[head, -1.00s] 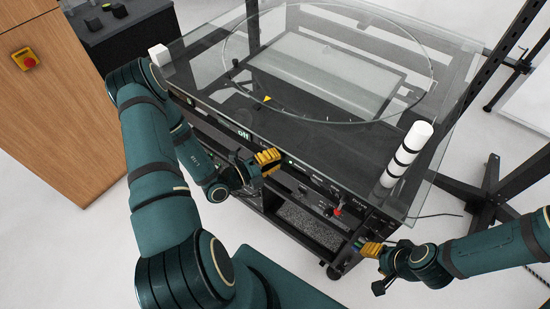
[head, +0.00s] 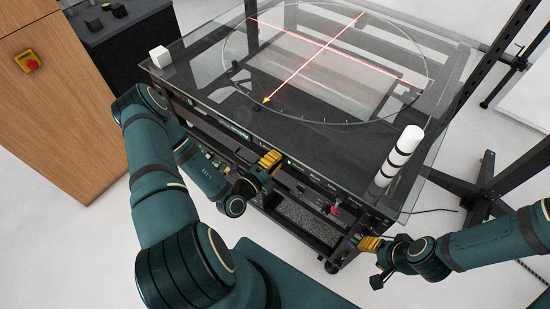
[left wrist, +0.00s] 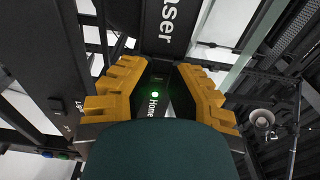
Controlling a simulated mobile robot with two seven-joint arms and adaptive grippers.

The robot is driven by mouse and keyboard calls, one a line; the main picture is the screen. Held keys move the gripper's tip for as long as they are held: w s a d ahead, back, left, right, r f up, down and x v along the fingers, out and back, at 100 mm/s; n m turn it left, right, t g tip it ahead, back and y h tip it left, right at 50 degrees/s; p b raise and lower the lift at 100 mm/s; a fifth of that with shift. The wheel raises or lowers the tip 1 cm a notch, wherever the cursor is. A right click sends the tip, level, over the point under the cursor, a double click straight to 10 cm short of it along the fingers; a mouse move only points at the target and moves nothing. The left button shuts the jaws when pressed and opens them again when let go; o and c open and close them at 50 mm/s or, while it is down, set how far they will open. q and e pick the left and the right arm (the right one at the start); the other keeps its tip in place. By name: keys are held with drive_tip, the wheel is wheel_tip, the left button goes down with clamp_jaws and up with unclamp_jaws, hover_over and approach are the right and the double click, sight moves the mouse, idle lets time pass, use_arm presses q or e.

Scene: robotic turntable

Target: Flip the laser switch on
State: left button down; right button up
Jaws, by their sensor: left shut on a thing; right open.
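The turntable rig (head: 300,172) has a black front panel. My left gripper (head: 270,161) is at this panel, just below the laser label. In the left wrist view its yellow fingers (left wrist: 158,85) stand either side of the panel, with a small dark switch-like part (left wrist: 158,79) and a lit green lamp (left wrist: 155,95) labelled Home showing between them. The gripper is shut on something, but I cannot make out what. Crossed red laser lines (head: 327,43) glow over the glass disc. My right gripper (head: 369,244) is open and empty by the panel's right end.
A black-banded white cylinder (head: 401,155) and a white block (head: 160,56) stand on the glass top. A red knob (head: 335,209) is on the panel. A wooden cabinet (head: 60,120) stands left, a dark metal frame (head: 490,175) right. The floor in front is clear.

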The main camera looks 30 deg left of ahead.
use_arm(q)
drive_tip(key=shift+w, duration=0.1)
drive_tip(key=c, duration=0.9)
unclamp_jaws()
drive_tip(key=shift+o, duration=0.2)
drive_tip(key=s+a, duration=0.1)
drive_tip(key=s, duration=1.1)
drive_tip(key=shift+a, duration=0.3)
